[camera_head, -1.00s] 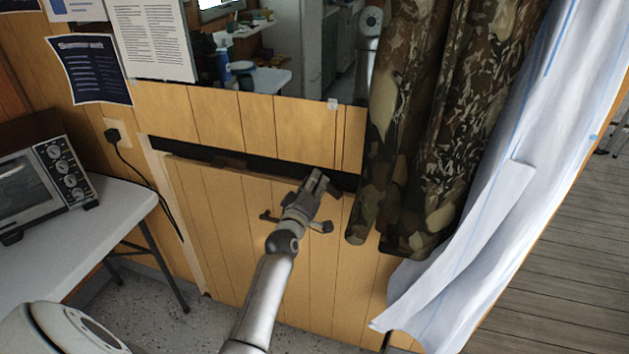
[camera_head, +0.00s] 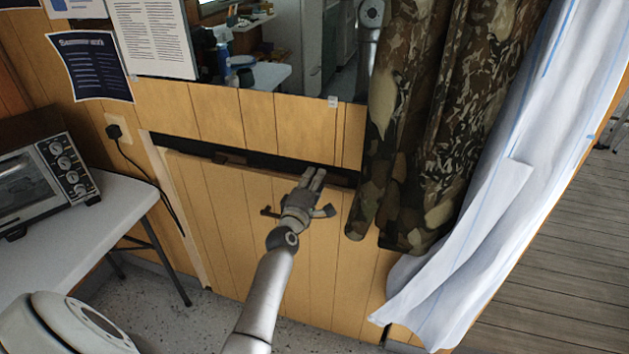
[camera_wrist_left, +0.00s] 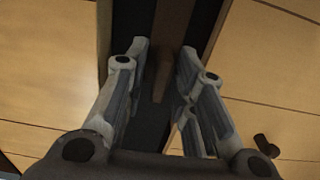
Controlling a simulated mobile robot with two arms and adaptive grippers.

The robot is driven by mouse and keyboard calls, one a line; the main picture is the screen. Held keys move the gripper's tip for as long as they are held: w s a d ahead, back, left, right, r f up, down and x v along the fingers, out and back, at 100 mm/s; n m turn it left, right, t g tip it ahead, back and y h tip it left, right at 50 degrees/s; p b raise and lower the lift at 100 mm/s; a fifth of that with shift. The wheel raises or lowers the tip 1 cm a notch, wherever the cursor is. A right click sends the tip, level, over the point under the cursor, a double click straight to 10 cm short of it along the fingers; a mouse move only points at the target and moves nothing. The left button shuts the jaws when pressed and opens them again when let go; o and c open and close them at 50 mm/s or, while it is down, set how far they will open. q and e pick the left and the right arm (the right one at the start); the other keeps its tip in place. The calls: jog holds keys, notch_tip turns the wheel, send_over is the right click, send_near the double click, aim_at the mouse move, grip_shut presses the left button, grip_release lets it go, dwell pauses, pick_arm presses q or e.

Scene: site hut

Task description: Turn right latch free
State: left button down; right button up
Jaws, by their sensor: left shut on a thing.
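The right latch (camera_wrist_left: 163,75) is a brown wooden piece over the dark gap in the left wrist view. My left gripper (camera_wrist_left: 163,58) has its fingers on both sides of it and is shut on it. In the head view the gripper (camera_head: 314,178) is at the right part of the dark gap above the wood panel (camera_head: 235,215), and it hides most of the latch. The left latch (camera_head: 230,158) is a small brown piece further left along the same gap. My right gripper is not in view.
A camouflage curtain (camera_head: 425,130) hangs close to the right of my gripper, with a white sheet (camera_head: 475,250) beyond it. A mirror (camera_head: 285,50) is above the panel. A white table (camera_head: 85,235) with a toaster oven (camera_head: 45,180) stands at the left.

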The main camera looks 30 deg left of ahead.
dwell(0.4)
pick_arm(q)
jog(key=c, duration=1.5)
grip_release()
jog(key=shift+c, duration=0.2)
jog(key=v, duration=1.2)
